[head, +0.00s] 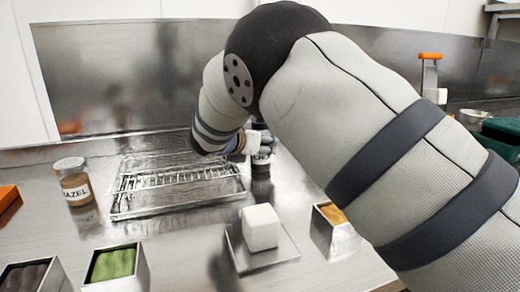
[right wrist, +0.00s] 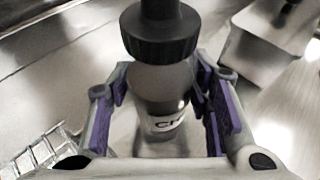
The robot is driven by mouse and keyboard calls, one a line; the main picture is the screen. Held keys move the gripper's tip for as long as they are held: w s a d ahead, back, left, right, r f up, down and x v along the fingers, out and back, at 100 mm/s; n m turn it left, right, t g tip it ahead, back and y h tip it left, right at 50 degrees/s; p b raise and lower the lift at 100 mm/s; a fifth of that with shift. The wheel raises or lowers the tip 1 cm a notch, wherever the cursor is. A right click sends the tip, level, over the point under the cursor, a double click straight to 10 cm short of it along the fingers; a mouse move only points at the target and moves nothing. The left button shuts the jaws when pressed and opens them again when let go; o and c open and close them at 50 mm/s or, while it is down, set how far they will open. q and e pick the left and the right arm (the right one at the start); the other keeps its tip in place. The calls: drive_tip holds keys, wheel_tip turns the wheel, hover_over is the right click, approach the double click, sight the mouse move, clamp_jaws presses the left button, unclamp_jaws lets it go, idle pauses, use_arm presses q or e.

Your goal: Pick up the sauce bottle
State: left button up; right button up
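The sauce bottle (right wrist: 160,90) has a black ribbed cap and a white label reading "CH…"; it stands upright in the right wrist view. In the head view the dark bottle (head: 262,165) is partly hidden behind my right arm and gripper. My right gripper (right wrist: 163,88) has its purple-padded fingers on both sides of the bottle. Gaps show between the pads and the bottle's lower body, so the fingers look open around it. In the head view the right gripper (head: 250,143) is mostly hidden by its own wrist. My left gripper is not in view.
A wire rack in a tray (head: 180,210) lies left of the bottle. A "HAZEL" jar (head: 75,183) stands further left. A white block (head: 260,228) sits on a small tray in front. Metal containers with green (head: 113,264) and orange contents (head: 330,222) stand nearby.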

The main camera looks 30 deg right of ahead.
drive_tip(key=shift+r, duration=0.1)
wheel_tip(320, 180, up, 28)
drive_tip(key=b, duration=0.1)
drive_tip(key=o, duration=0.5)
drive_tip(key=c, duration=0.5)
drive_tip(key=shift+c, duration=0.2)
